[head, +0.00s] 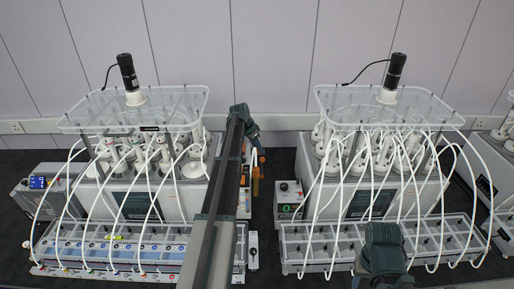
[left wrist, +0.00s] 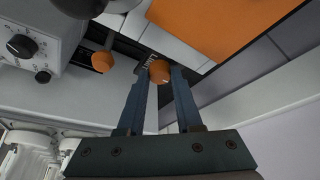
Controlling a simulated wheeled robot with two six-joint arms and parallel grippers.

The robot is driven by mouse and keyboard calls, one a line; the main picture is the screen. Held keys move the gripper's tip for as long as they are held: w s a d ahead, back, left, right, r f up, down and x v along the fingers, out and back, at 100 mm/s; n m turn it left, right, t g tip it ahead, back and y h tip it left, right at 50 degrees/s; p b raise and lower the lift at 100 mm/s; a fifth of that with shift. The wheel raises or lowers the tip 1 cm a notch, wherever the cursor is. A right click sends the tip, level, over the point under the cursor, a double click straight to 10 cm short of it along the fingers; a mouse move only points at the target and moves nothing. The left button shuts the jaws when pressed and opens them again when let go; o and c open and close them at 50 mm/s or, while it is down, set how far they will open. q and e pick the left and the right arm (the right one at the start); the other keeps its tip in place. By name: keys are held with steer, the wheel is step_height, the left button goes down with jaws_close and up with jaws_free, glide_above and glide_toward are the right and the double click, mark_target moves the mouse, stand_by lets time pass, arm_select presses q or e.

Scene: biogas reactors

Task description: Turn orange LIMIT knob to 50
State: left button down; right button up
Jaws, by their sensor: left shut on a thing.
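The orange LIMIT knob (left wrist: 160,71) shows in the left wrist view, beside a small dark label that reads roughly LIMIT. My left gripper (left wrist: 161,76) is shut on this knob, one finger on each side. The knob's pointer and scale cannot be read here. A second orange knob (left wrist: 102,62) sits to the left, apart from the fingers. In the head view my left arm reaches up the middle, its wrist (head: 245,118) beside the left reactor unit; the fingertips and held knob cannot be made out there. My right gripper is not in view; only part of that arm shows.
A grey box with a black dial (left wrist: 20,46) stands left of the knobs in the left wrist view. In the head view, reactor units with white tubes stand left (head: 140,200) and right (head: 375,185). A small control box (head: 289,198) stands between them, near dark bench.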

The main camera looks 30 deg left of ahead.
arm_select(q)
steer(key=shift+s, duration=0.1)
steer(key=c, duration=0.8)
jaws_free()
steer(key=shift+c, duration=0.2)
steer(key=shift+r, duration=0.15)
steer(key=p+v, duration=1.2)
steer(key=v, duration=0.1)
steer(key=shift+r+p, duration=0.25)
steer(key=shift+p, duration=0.15)
